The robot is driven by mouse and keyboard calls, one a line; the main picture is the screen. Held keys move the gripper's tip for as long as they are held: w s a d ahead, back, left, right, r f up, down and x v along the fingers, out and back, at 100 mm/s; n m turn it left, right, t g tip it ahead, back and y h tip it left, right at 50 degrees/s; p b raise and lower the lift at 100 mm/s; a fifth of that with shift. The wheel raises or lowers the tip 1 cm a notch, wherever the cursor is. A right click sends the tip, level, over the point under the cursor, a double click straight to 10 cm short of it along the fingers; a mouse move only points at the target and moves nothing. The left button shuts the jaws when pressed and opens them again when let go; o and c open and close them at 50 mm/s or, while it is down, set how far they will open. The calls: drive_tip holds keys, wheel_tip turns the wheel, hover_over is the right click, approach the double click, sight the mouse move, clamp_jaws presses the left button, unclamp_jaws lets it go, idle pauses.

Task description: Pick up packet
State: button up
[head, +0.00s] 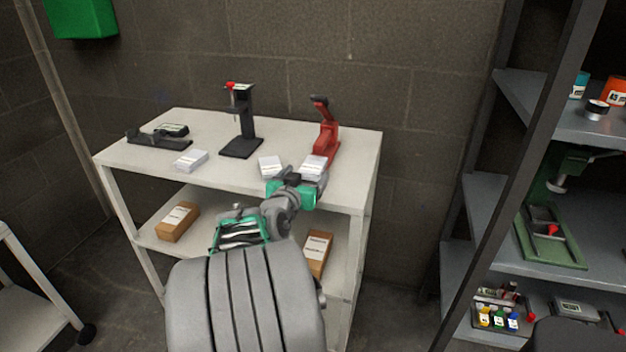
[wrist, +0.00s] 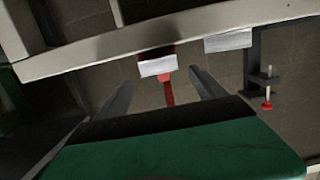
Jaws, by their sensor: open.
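Three small white packets lie on the top of the white shelf unit. One packet (head: 192,160) is at the left, one (head: 270,166) is near the middle front, and one (head: 313,166) is at the right in front of the red press. My gripper (head: 303,182) is at the shelf's front edge, close to the right packet and partly covering it. In the wrist view my open gripper (wrist: 162,80) has the right packet (wrist: 157,66) showing between its finger tips, with nothing held. The middle packet (wrist: 229,41) shows off to the right there.
A red press (head: 325,135) stands behind the right packet. A black stand (head: 240,125) and a flat black device (head: 158,134) stand farther left. The shelf unit (head: 360,185) has a lower board with brown boxes (head: 178,221). A dark rack (head: 480,215) is at the right.

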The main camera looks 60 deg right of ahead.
sight(313, 164)
drive_tip(key=x, duration=0.7)
drive_tip(key=shift+w+d+f+p, duration=0.1)
drive_tip(key=shift+d+f+p, duration=0.2)
drive_tip(key=shift+f+p, duration=0.05)
drive_tip(key=shift+c, duration=0.2)
drive_tip(key=shift+r, duration=0.1)
drive_tip(key=c, duration=1.6)
